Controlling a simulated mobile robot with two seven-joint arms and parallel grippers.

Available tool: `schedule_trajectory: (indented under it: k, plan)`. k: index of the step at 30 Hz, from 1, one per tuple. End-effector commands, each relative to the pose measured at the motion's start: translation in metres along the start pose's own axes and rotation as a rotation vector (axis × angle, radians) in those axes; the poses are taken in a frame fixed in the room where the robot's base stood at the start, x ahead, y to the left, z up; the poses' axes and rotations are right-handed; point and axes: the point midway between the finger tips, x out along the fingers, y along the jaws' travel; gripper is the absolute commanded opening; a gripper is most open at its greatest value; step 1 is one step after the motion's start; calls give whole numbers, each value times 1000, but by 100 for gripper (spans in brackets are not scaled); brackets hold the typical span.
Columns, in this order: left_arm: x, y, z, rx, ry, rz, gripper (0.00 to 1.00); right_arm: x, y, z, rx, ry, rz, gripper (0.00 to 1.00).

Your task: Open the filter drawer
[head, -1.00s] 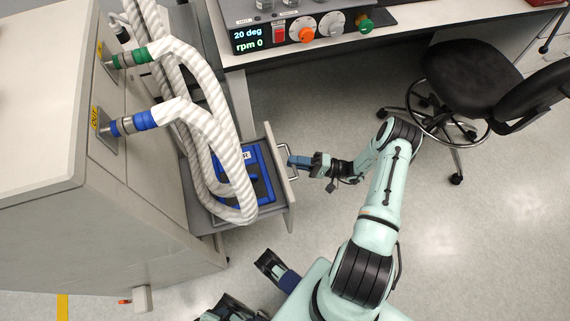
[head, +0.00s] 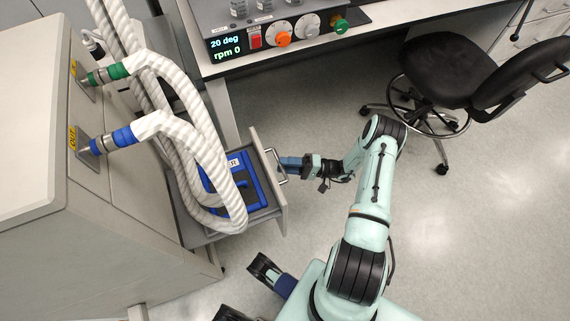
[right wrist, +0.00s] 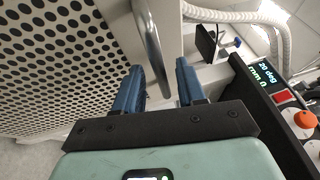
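The filter drawer (head: 281,216) is out of the cabinet, with a blue-framed filter (head: 258,190) visible inside. Its metal loop handle (head: 282,178) is on the front face. My right gripper (head: 282,162) is at this handle. In the right wrist view the handle (right wrist: 150,40) passes between the two blue fingers of the gripper (right wrist: 158,72), which stand apart with a gap beside the bar. The gripper is open around the handle.
White corrugated hoses (head: 196,130) hang over the drawer and hide part of its inside. The beige cabinet (head: 110,220) stands at left. A bench with a control panel (head: 270,38) is behind, and a black chair (head: 455,75) at right. Floor in front of the drawer is clear.

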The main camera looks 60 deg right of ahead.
Motion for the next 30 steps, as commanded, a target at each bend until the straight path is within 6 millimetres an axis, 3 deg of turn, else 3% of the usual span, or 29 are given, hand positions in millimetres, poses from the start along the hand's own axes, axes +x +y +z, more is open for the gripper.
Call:
schedule_trajectory:
  k: [15,21,30]
  plan:
    - [6,-2,-9,-2,25,-1,43,-106,1,0,-1,5,3,40]
    - [7,-3,-12,-3,33,-1,43,-125,0,0,0,3,1,40]
    - [7,-3,-13,-3,35,-1,43,-128,0,0,1,1,0,40]
